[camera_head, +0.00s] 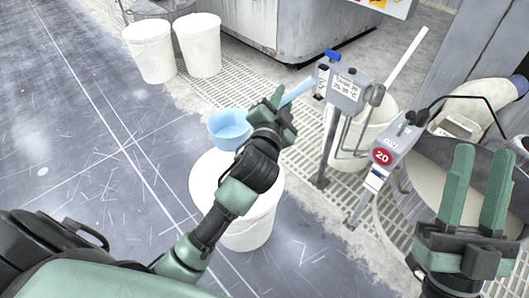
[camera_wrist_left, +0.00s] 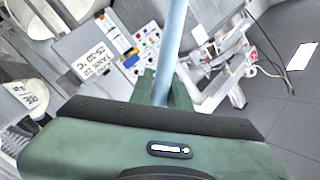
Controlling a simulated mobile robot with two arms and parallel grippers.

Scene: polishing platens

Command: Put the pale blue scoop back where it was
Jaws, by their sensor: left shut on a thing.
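The pale blue scoop (camera_head: 228,133) is in my left gripper (camera_head: 278,108). In the head view its round bowl shows left of the gripper, by the far rim of a white bucket (camera_head: 245,238). Whether the bowl touches the bucket cannot be told. The handle comes out on the gripper's other side, towards a grey control box. In the left wrist view the pale blue handle (camera_wrist_left: 173,40) rises from between the fingers, whose tips are partly hidden. My right gripper (camera_head: 480,150) is at the lower right, fingers apart and empty.
The grey control box (camera_head: 346,90) stands on a post close to the scoop handle. A white bucket with a pale stick (camera_head: 406,55) is behind it. A grey panel with a red 20 sign (camera_head: 382,156) is to the right. Two white buckets (camera_head: 150,52) stand far left. Floor at left is clear.

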